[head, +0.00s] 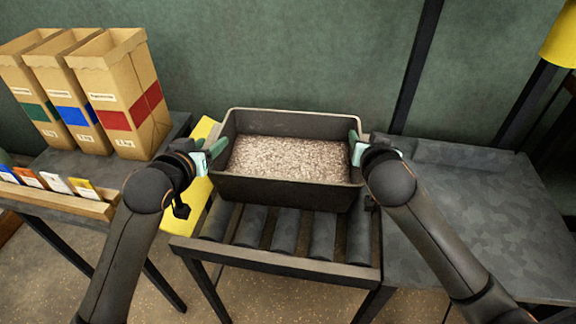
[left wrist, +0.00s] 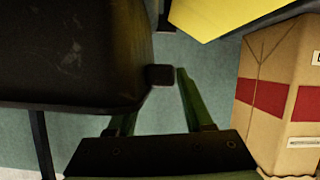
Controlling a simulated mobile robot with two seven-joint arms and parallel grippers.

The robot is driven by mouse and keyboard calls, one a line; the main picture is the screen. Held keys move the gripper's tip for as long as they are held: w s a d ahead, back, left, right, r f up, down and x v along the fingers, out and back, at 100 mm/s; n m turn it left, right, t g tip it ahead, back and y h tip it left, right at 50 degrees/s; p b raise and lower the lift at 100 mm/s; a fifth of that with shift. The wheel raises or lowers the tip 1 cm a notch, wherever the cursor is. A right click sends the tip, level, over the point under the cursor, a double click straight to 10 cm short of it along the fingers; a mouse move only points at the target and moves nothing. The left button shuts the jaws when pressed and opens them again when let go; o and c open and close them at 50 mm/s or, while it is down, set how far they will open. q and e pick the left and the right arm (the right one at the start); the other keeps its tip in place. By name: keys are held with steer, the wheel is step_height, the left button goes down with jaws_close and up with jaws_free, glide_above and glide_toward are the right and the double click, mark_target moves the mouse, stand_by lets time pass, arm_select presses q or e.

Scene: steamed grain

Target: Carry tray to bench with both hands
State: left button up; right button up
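A dark rectangular tray (head: 270,190) filled with pale brownish grain (head: 290,158) sits level on a roller stand. My left gripper (head: 211,152) is at the tray's left end. In the left wrist view the left gripper (left wrist: 165,90) has its green fingers apart, with a small dark tab on the tray's end (left wrist: 161,75) at the gap between their tips. I cannot tell whether they touch it. My right gripper (head: 356,146) is at the tray's right end, its fingers close to the rim. Whether they are closed is unclear. The tray's right tab is hidden.
The roller stand (head: 275,258) has bare rollers in front of the tray. A dark, clear bench (head: 480,215) adjoins it at right. At left, a table holds several paper bags (head: 118,95) and a card rack (head: 60,192). A yellow panel (head: 198,205) lies beside the stand.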

arm_select(q)
jaws_close()
arm_select(e)
jaws_close()
stand_by(0.7)
arm_select(q)
steer(key=shift+r, duration=0.35)
arm_select(e)
steer(key=shift+r, duration=0.35)
